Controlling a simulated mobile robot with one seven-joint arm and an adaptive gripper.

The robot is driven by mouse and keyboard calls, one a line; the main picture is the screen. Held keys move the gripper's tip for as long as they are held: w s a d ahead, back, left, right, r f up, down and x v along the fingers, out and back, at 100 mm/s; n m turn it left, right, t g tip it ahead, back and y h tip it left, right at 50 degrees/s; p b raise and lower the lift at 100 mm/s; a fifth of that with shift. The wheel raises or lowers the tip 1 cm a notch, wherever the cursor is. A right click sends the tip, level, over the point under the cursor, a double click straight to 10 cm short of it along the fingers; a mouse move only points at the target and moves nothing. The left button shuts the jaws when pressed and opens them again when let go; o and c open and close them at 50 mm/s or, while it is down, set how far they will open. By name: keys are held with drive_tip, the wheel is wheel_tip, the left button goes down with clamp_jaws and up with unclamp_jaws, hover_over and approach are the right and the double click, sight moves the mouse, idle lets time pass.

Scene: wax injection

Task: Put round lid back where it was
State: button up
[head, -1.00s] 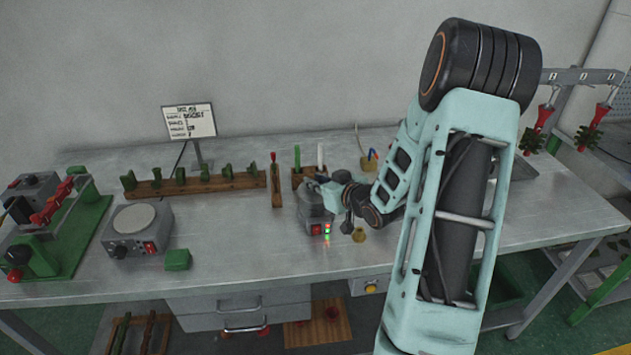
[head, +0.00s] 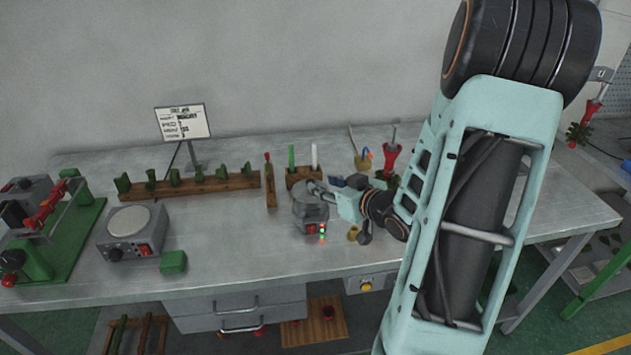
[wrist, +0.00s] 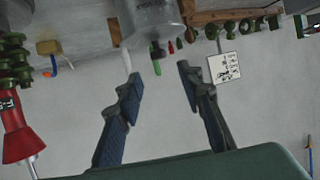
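A round grey metal pot (head: 311,207) with a red switch and small lights stands near the middle of the table. It also shows at the top of the wrist view (wrist: 148,18), cut off by the frame edge. I cannot make out the round lid as a separate thing; the pot's top is partly covered by my gripper in the head view. My gripper (head: 322,188) is at the upper right of the pot. In the wrist view my gripper (wrist: 160,78) has its two fingers apart with nothing between them, and the pot lies beyond the fingertips.
A wooden rack with green pieces (head: 190,186) stands behind, left of the pot. A grey hotplate (head: 132,231) and a green block (head: 173,262) are at left.

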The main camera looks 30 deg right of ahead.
drive_tip(key=v, duration=0.3)
drive_tip(key=shift+s+r, duration=0.15)
drive_tip(key=shift+s, duration=0.15)
